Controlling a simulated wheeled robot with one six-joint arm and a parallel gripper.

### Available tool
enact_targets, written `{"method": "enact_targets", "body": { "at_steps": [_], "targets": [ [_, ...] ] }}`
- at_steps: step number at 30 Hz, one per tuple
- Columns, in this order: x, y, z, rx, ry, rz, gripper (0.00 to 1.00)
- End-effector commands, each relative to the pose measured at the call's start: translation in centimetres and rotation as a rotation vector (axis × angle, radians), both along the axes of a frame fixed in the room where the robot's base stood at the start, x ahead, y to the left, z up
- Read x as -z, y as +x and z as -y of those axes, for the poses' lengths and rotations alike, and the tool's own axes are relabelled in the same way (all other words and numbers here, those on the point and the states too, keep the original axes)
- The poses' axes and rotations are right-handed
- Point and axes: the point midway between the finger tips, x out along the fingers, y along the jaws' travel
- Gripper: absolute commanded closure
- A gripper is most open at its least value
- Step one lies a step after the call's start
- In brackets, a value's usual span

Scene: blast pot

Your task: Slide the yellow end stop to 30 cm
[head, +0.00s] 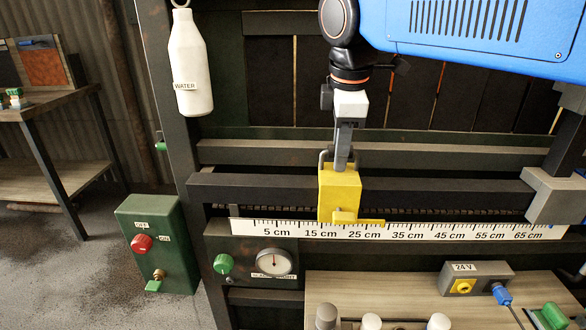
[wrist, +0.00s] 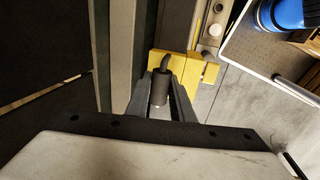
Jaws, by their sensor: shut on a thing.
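The yellow end stop (head: 338,192) sits on the dark rail above the white ruler (head: 300,229). Its block stands roughly over the 15 to 25 cm labels. A thin yellow pointer runs right from its foot, and the tip lies between the 25 and 35 cm labels, near the middle; I cannot read the exact mark. My gripper (head: 343,152) is above the block, shut on the stop's dark handle. In the wrist view the fingers close around the dark round handle (wrist: 160,88), with the yellow end stop (wrist: 188,70) behind it.
A white bottle marked WATER (head: 190,65) hangs at the upper left. A green switch box (head: 160,245) stands at lower left, and a pressure gauge (head: 273,262) sits below the ruler. A grey block (head: 553,196) is at the rail's right end. The rail between stop and block looks clear.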

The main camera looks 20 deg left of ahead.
Motion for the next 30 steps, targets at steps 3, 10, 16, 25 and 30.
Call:
{"method": "enact_targets", "body": {
  "at_steps": [3, 10, 16, 25, 30],
  "targets": [
    [-0.1, 0.1, 0.2, 0.001, 0.0, 0.001, 1.0],
    [0.0, 0.1, 0.5, 0.001, 0.0, 0.001, 1.0],
    [0.0, 0.2, 0.7, 0.001, -0.001, 0.001, 1.0],
    [-0.1, 0.3, 1.1, 0.001, 0.0, 0.002, 1.0],
    [-0.1, 0.4, 1.3, 0.001, 0.0, 0.002, 1.0]
  ]
}}
